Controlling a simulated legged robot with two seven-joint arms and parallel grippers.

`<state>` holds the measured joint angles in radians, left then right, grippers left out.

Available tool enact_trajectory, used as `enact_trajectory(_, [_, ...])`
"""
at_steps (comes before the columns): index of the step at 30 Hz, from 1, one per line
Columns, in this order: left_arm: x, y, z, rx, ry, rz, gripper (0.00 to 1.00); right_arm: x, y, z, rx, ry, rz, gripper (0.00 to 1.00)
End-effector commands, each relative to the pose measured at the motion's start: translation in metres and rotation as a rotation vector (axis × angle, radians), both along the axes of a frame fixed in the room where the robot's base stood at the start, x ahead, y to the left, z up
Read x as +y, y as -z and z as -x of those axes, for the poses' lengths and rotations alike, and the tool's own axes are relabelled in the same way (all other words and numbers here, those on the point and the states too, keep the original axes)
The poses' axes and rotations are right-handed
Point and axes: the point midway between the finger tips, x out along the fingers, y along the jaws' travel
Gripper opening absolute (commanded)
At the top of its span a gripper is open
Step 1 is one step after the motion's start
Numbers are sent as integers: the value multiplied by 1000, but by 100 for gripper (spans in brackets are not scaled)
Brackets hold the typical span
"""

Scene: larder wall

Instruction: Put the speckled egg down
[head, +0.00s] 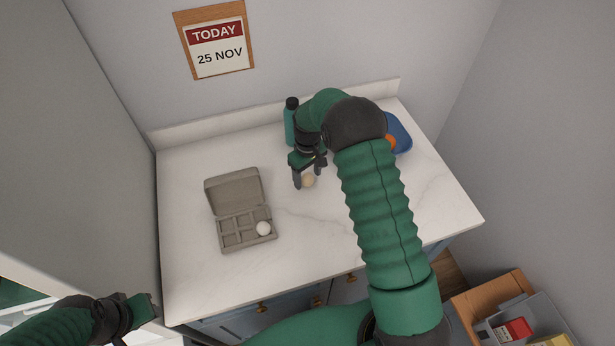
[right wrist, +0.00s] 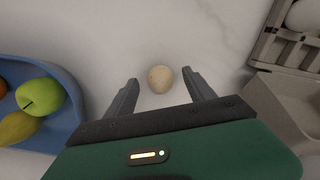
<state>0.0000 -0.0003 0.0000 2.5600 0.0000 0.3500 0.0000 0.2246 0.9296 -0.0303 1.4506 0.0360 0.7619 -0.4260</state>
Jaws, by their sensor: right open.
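The speckled egg (right wrist: 160,79) is pale tan and sits on the white counter, just beyond and between the fingertips of my right gripper (right wrist: 160,84). In the head view the egg (head: 308,181) shows just beside the fingers of my right gripper (head: 308,178). That gripper is open, with a gap between each finger and the egg in the wrist view. My left gripper (head: 146,306) is at the lower left, away from the counter top; its finger opening is not clear.
A grey egg box (head: 235,187) stands open to the left, with a white egg (head: 263,228) in one front compartment. A teal bottle (head: 291,124) stands behind my right gripper. A blue fruit bowl (head: 402,136) is partly hidden by my arm. The counter's front left is clear.

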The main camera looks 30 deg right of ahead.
Motion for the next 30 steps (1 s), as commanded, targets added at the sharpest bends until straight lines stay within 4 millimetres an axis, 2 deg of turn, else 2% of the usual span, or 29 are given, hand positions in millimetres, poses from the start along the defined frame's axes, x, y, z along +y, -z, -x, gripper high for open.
enact_trajectory(5, [0, 1, 0, 0, 0, 0, 36, 0, 1, 0, -1, 0, 1, 63])
enact_trajectory(6, [0, 1, 0, 1, 0, 0, 36, 0, 1, 0, -1, 0, 1, 60])
enact_trajectory(20, [0, 1, 0, 0, 0, 0, 36, 0, 1, 0, -1, 0, 0, 0])
enact_trajectory(30, [0, 2, 0, 0, 0, 0, 36, 0, -2, -1, -2, 0, 1, 0])
